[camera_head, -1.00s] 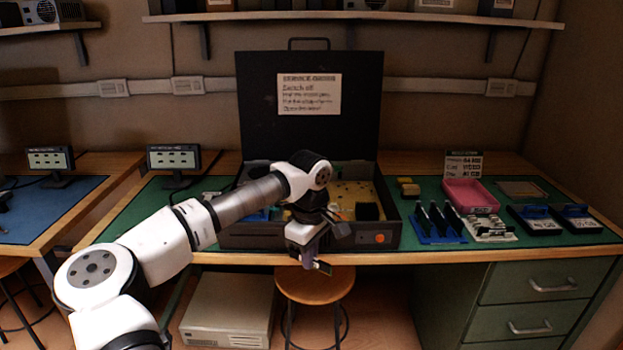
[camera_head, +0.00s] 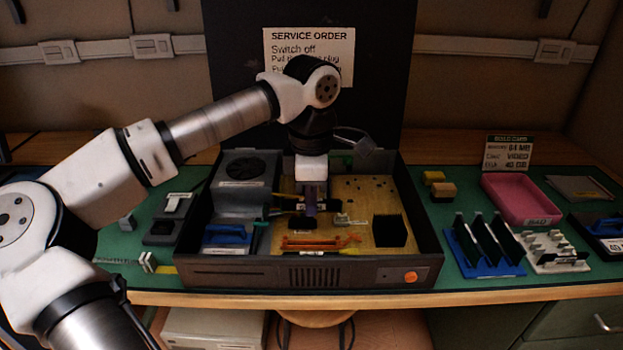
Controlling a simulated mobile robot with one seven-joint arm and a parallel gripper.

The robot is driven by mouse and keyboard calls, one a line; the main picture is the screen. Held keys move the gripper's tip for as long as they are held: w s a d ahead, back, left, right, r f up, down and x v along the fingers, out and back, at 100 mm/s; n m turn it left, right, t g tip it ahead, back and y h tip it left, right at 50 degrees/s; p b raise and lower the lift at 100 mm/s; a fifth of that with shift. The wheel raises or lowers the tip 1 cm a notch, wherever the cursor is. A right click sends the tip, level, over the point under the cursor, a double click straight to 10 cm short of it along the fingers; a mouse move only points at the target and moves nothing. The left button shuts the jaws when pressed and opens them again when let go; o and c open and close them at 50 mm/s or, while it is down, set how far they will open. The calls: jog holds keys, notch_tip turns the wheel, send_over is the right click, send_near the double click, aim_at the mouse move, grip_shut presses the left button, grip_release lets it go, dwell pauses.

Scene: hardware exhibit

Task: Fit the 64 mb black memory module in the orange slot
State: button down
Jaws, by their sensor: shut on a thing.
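My gripper (camera_head: 310,208) points down inside the open computer case (camera_head: 225,273). It is shut on a small dark piece (camera_head: 301,223), which looks like the black memory module; its label cannot be read. The orange slot (camera_head: 318,241) is a pair of long orange bars on the tan board, just in front of and below the held piece. The piece seems to be above and behind the slot, not in it. My fingers hide part of the piece and of the board.
A black block (camera_head: 390,231) stands on the board at right. A drive with a blue handle (camera_head: 227,234) lies at left in the case. Right of the case are a blue rack (camera_head: 486,262), a white rack (camera_head: 552,256) and a pink tray (camera_head: 520,199). The raised lid (camera_head: 385,90) stands behind.

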jog(key=shift+w+f+b, duration=0.1)
jog(key=shift+f+b, duration=0.5)
jog(key=shift+f, duration=0.05)
jog(key=b, duration=0.3)
send_over(312, 246)
jog(key=shift+w+f, duration=0.2)
jog(key=shift+f, duration=0.85)
jog(key=shift+w+f, duration=0.2)
jog(key=shift+f, duration=0.85)
jog(key=shift+f, duration=0.25)
jog(key=shift+f+b, duration=0.3)
jog(key=shift+b, duration=0.05)
jog(key=shift+f+b, duration=0.8)
jog(key=shift+f, duration=0.2)
jog(key=c, duration=1.5)
grip_release()
